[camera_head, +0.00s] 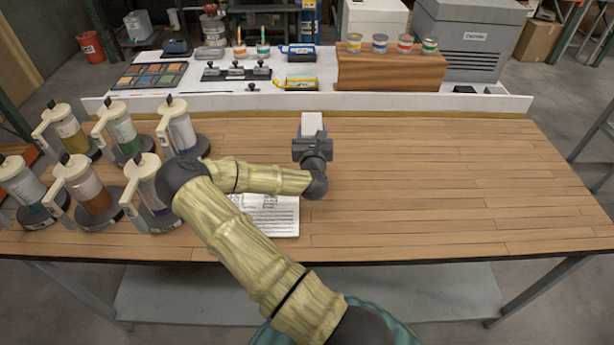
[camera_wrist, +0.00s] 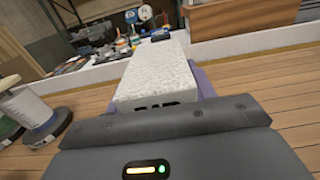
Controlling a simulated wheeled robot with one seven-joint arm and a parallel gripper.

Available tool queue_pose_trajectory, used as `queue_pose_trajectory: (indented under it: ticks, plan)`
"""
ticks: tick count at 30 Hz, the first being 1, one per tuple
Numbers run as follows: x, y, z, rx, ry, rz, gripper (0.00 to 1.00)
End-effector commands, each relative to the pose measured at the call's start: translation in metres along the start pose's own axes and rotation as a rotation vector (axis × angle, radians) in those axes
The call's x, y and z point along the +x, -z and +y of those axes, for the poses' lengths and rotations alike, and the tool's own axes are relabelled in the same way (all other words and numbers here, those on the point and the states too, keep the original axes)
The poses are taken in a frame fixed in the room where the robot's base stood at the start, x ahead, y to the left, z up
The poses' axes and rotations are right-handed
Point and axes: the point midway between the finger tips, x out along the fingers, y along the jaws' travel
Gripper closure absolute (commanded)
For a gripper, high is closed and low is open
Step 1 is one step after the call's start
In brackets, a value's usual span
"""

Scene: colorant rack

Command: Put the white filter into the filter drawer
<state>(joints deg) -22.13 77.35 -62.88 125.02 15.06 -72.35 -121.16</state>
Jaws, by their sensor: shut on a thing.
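The white filter (camera_head: 312,124) is a pale block held in my gripper (camera_head: 312,136), above the wooden table's middle. In the wrist view the filter (camera_wrist: 158,72) points away from my gripper (camera_wrist: 160,98), its speckled top face showing. Purple finger parts show at its sides, and the jaws are shut on it. I cannot make out a filter drawer in either view. A grey slatted box (camera_head: 470,40) with an unreadable label stands at the back right; I cannot tell whether it holds a drawer.
Several colorant canisters (camera_head: 120,130) stand at the table's left. A printed sheet (camera_head: 275,215) lies below my forearm. A white back ledge (camera_head: 215,101) carries tools, a palette (camera_head: 150,75) and a wooden riser (camera_head: 390,70) with small cans. The wooden table (camera_head: 460,180) is clear to the right.

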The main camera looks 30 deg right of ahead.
Motion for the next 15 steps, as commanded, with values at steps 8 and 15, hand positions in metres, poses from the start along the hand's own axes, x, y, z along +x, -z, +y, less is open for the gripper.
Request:
queue_pose_trajectory:
  ticks: [8,15]
  plan:
    - [0.0,0.032,-0.001,0.0,0.002,0.0,0.68]
    - [0.0,0.03,-0.002,0.0,0.003,0.0,0.68]
